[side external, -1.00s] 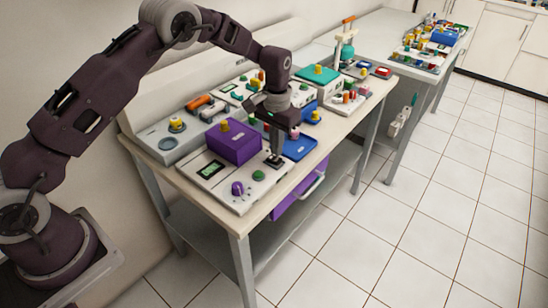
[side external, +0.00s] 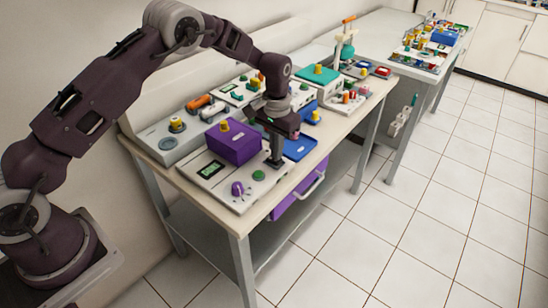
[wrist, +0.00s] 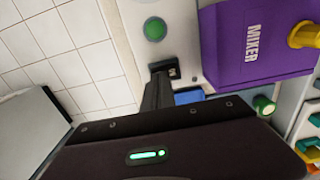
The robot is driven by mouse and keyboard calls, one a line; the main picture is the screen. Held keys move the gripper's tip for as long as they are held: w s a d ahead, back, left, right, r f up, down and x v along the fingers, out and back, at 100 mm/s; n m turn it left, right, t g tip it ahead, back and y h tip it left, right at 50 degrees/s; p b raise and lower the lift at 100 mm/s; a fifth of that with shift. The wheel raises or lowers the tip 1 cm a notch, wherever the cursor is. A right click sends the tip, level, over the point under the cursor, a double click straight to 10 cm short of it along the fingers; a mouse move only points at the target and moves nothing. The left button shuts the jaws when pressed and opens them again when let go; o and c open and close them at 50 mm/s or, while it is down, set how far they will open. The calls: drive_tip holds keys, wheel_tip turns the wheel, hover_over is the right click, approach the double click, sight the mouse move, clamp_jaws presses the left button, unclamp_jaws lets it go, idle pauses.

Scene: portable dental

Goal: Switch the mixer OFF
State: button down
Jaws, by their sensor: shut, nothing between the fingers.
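The mixer is a purple box (side external: 233,142) labelled MIXER on a white panel (side external: 213,187). The box also shows in the wrist view (wrist: 255,45). The panel has a lit green display (side external: 211,170), a purple knob (side external: 238,188) and a green button (side external: 259,175), also seen in the wrist view (wrist: 155,29). A black rocker switch (wrist: 168,67) sits at the panel's edge near the button. My gripper (side external: 274,164) is shut and empty, its fingertips right at the switch. The fingers partly hide it, so I cannot tell its position or whether they touch.
A blue device (side external: 298,146) lies just behind my gripper. A grey unit with a yellow knob (side external: 176,124) and several other devices crowd the bench. A purple drawer (side external: 296,198) with a handle hangs below. The tiled floor in front is clear.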

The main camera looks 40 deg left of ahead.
drive_tip(key=shift+f, duration=0.45)
drive_tip(key=shift+r, duration=3.5)
drive_tip(key=s+r+t, duration=0.1)
drive_tip(key=s+r, duration=0.6)
drive_tip(key=r, duration=0.3)
drive_tip(key=s+r+t, duration=0.2)
drive_tip(key=s+r, duration=0.5)
drive_tip(key=r, duration=0.3)
drive_tip(key=s+t, duration=0.2)
drive_tip(key=s, duration=2)
drive_tip(key=shift+s+a+t, duration=0.3)
drive_tip(key=shift+a, duration=0.05)
